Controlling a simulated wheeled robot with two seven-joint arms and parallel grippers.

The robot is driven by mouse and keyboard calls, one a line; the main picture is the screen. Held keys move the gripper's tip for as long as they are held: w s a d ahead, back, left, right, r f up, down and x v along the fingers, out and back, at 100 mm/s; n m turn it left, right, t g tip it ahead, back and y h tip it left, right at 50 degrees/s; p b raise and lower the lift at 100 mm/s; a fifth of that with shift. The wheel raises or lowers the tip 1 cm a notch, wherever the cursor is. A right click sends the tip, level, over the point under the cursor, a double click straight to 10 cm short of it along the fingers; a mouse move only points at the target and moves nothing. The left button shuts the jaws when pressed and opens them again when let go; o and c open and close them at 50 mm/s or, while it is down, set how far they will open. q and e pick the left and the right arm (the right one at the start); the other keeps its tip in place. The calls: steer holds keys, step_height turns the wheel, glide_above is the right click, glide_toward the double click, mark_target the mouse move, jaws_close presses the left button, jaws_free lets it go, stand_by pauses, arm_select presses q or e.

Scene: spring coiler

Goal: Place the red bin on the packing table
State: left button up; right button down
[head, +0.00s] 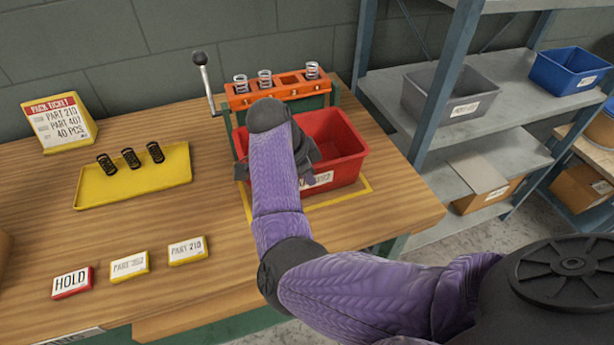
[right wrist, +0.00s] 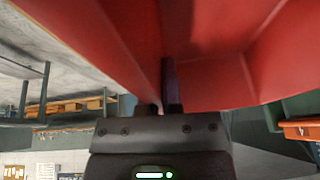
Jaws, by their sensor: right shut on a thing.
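The red bin (head: 337,139) is at the right end of the wooden packing table (head: 225,215), over a yellow outlined square (head: 352,194). It looks level and empty where I can see inside. Whether its base touches the table I cannot tell. My right arm comes in from the right and hides the bin's near left part. My right gripper (right wrist: 170,88) is shut on the bin's wall; the red wall (right wrist: 100,40) fills the top of the right wrist view. My left gripper is not in view.
An orange rack (head: 285,90) with several springs and a lever (head: 205,80) stands behind the bin. A yellow tray (head: 135,182) with black springs, a pack ticket (head: 60,120) and label blocks (head: 128,263) lie left. Grey shelving (head: 485,150) with a grey bin (head: 450,92) and blue bin (head: 567,70) stands right.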

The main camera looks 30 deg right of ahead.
steer(key=shift+r, duration=0.15)
steer(key=c, duration=1.2)
jaws_free()
steer(key=shift+f, duration=0.2)
steer(key=o, duration=0.4)
steer(key=shift+r, duration=0.1)
steer(key=p+v, duration=0.3)
steer(key=v, duration=0.9)
steer(key=shift+r, duration=0.15)
